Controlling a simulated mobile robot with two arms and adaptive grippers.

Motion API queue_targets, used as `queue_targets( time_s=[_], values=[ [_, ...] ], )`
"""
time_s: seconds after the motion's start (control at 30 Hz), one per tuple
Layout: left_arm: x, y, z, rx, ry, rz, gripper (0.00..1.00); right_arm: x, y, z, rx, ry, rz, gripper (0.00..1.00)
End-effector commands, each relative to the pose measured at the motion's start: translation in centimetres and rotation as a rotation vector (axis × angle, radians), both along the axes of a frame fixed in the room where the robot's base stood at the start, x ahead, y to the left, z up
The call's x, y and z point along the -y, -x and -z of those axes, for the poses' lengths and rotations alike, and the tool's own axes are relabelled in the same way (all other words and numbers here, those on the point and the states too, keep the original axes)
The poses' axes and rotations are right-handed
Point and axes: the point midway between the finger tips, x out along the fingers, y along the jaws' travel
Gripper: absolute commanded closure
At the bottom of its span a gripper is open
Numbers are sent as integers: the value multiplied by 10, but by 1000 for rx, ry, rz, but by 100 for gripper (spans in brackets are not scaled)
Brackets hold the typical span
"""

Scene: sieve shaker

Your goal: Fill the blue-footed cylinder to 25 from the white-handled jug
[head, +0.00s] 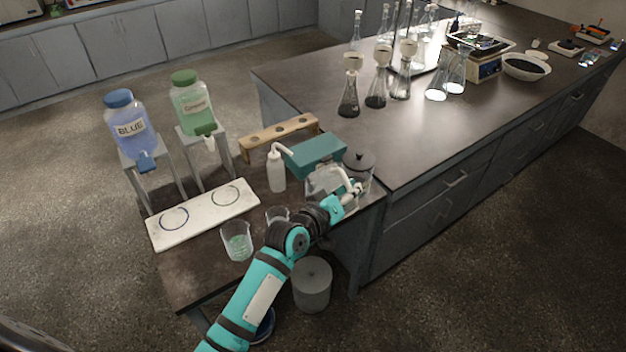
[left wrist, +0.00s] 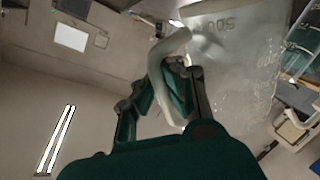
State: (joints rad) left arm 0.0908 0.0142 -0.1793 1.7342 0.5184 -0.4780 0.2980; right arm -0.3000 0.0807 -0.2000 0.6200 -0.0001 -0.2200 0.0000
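The clear jug (head: 322,182) with a white handle is at the right end of the low bench. Its graduated wall (left wrist: 235,65) and white handle (left wrist: 153,82) fill much of the left wrist view. My left gripper (head: 350,195) is at the handle. In the left wrist view its two fingers (left wrist: 160,88) close on the handle from both sides, one pad inside the loop. I cannot tell whether the jug touches the bench. No blue-footed cylinder can be made out clearly; a blue round rim (head: 265,326) is partly hidden behind my left arm. My right gripper is out of view.
Blue (head: 126,122) and green (head: 191,100) dispensers stand behind.

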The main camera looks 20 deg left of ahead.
Motion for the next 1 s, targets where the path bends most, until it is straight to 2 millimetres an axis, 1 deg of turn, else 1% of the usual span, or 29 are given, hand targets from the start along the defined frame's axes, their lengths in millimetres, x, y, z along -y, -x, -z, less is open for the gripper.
queue_targets(
  time_s=[0.07, 0.1, 0.13, 0.2, 0.23, 0.27, 0.3, 0.33, 0.4, 0.47, 0.63, 0.8, 1.0],
  values=[
    [0, -1, -3, 5, 1, 0, 100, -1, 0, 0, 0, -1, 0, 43],
    [1, 1, 5, 14, -16, 0, 100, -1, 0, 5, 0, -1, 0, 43],
    [5, 3, 20, 39, -59, 2, 100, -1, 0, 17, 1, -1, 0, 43],
    [17, 11, 56, 118, -183, 5, 100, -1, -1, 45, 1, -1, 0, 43],
    [21, 14, 67, 142, -219, 3, 100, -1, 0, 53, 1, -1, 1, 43],
    [24, 15, 73, 165, -252, 4, 100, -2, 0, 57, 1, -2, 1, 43],
    [28, 18, 75, 197, -296, 2, 100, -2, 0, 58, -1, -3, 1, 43],
    [29, 18, 72, 213, -316, 0, 100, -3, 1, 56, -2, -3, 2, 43],
    [28, 17, 65, 217, -319, 0, 100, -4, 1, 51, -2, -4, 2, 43],
    [29, 18, 67, 218, -324, 0, 100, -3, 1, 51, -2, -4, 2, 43],
    [34, 22, 80, 251, -376, 4, 100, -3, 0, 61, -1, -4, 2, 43],
    [41, 26, 100, 319, -474, 6, 100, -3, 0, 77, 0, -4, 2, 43],
    [47, 31, 119, 397, -588, 10, 100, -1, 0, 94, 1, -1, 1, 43]
  ],
)
